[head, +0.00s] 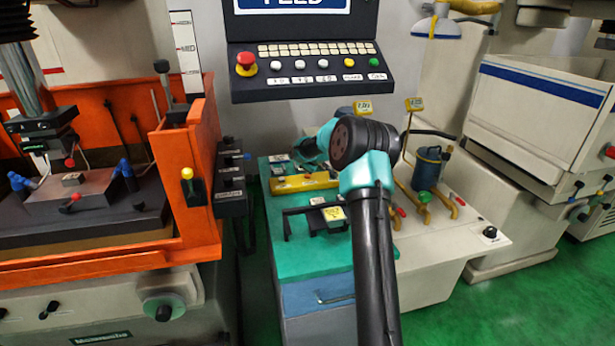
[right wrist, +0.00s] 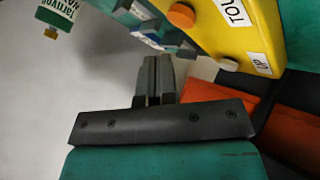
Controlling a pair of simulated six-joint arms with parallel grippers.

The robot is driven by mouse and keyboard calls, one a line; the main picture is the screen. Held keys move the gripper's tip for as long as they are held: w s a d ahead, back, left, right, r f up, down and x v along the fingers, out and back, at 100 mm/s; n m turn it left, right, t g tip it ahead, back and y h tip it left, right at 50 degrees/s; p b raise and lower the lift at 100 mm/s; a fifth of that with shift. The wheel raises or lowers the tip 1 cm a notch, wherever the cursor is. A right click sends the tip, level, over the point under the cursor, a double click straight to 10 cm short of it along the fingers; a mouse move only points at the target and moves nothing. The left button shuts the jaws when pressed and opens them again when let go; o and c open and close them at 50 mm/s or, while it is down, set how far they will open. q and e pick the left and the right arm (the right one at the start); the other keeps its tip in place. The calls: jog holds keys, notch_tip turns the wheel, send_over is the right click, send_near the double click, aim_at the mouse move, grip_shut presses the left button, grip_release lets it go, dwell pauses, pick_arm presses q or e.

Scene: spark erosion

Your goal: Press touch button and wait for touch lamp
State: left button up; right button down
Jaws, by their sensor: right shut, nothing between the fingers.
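In the right wrist view a yellow box (right wrist: 225,28) fills the upper right. It carries an orange round piece (right wrist: 181,15) near a cut-off label starting "TOU", and a pale round piece (right wrist: 228,64) near another label. I cannot tell which is the touch button and which the touch lamp, or whether a lamp is lit. My right gripper (right wrist: 157,62) is shut and empty, its tips left of and apart from the pale piece in the picture. A yellow box (head: 303,184) lies on the teal cart top there. My left gripper is out of view.
A control panel (head: 305,70) with a red knob (head: 246,63) hangs behind. The orange machine tank (head: 185,150) stands left. A blue canister (head: 427,168) and yellow hooked parts stand right of my arm on the cream surface. A bottle (right wrist: 57,15) shows in the wrist view.

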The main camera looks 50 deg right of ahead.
aim_at(307, 176)
jog(key=shift+r, duration=1.9)
